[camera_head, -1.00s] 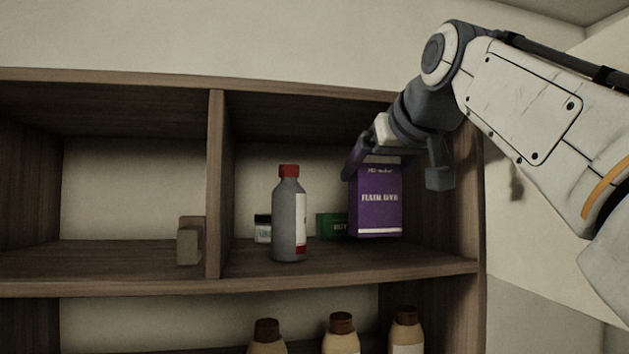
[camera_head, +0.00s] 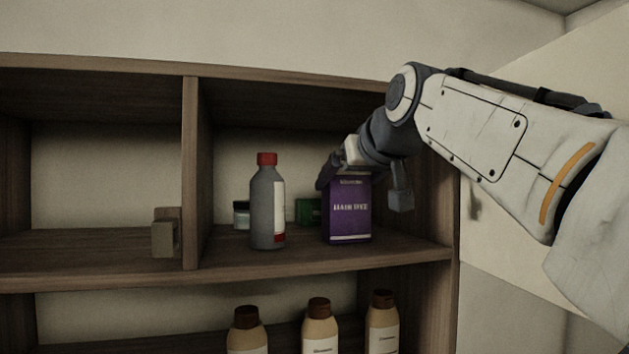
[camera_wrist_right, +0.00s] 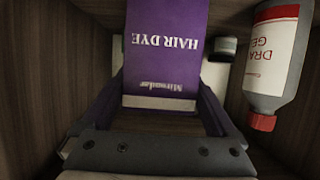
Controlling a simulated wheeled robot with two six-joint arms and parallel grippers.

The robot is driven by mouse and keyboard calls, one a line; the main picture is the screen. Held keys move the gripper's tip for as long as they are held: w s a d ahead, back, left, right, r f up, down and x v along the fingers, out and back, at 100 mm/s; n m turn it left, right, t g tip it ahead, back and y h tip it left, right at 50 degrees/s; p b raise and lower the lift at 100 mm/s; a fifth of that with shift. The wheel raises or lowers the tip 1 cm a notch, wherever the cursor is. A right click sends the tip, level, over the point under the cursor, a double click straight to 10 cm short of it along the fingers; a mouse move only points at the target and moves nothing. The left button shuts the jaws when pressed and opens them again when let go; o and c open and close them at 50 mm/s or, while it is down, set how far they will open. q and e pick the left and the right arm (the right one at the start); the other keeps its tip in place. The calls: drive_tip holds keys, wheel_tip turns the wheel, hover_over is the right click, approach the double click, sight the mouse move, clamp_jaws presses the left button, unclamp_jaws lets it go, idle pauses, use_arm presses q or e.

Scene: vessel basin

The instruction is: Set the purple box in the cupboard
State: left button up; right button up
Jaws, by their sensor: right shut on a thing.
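The purple hair dye box (camera_head: 349,215) is upright inside the upper right compartment of the wooden cupboard (camera_head: 300,263). It also shows in the right wrist view (camera_wrist_right: 165,50), upside down in that picture. My right gripper (camera_head: 362,183) reaches in from the right and is shut on the upper part of the box, with one finger on each side. The box's bottom is at or just above the shelf board; I cannot tell whether it touches. My left gripper is not in view.
A grey bottle with a red cap (camera_head: 267,205) stands left of the box. A small dark-lidded jar (camera_head: 241,214) and a green box (camera_head: 309,211) are farther back. A divider (camera_head: 190,170) bounds the compartment's left. Several brown-capped bottles (camera_head: 319,328) stand on the lower shelf.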

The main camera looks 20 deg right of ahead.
drive_tip(key=shift+f, duration=0.2)
drive_tip(key=o, duration=1.3)
drive_tip(key=shift+r, duration=0.15)
drive_tip(key=b+v, duration=0.2)
drive_tip(key=v, duration=1)
drive_tip(key=shift+r, duration=0.1)
